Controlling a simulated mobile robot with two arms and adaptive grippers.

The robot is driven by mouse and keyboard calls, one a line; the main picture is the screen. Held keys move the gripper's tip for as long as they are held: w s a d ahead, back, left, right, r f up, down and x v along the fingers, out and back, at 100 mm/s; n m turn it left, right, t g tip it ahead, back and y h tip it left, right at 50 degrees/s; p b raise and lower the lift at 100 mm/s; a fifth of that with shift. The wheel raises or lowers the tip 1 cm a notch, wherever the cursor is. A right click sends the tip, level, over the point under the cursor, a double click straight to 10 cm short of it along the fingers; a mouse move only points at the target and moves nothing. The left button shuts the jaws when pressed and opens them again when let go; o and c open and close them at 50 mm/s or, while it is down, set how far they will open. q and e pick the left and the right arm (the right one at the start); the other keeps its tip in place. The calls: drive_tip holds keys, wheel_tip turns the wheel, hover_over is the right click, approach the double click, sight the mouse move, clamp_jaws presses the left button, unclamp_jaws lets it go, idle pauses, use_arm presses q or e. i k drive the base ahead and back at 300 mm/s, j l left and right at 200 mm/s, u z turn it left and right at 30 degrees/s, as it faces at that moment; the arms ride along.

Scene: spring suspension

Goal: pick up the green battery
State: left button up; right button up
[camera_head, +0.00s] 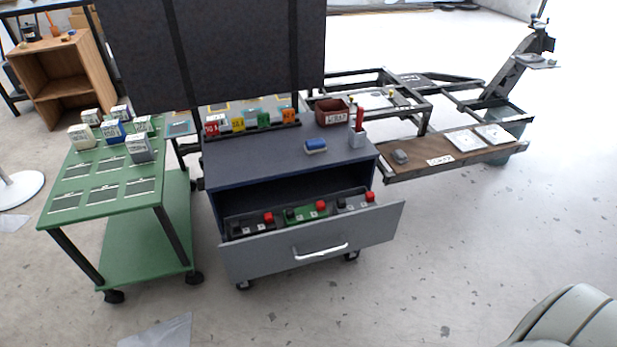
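The green battery (305,215) lies in the open drawer (310,250) of the dark cabinet. It has a black cap on its left end and a red cap on its right end. It sits between a dark battery (251,226) on the left and a grey battery (355,204) on the right, each also with black and red caps. The drawer front hides the lower parts of the batteries. Neither of my grippers is in view.
The cabinet top (260,155) holds a blue sponge-like block (316,146), a brown bin (332,112) and several coloured boxes. A green cart (105,180) with several boxes stands left. A metal frame bench (450,150) stands right. The floor before the drawer is clear.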

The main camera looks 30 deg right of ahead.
sight(305, 218)
drive_tip(key=z, duration=0.95)
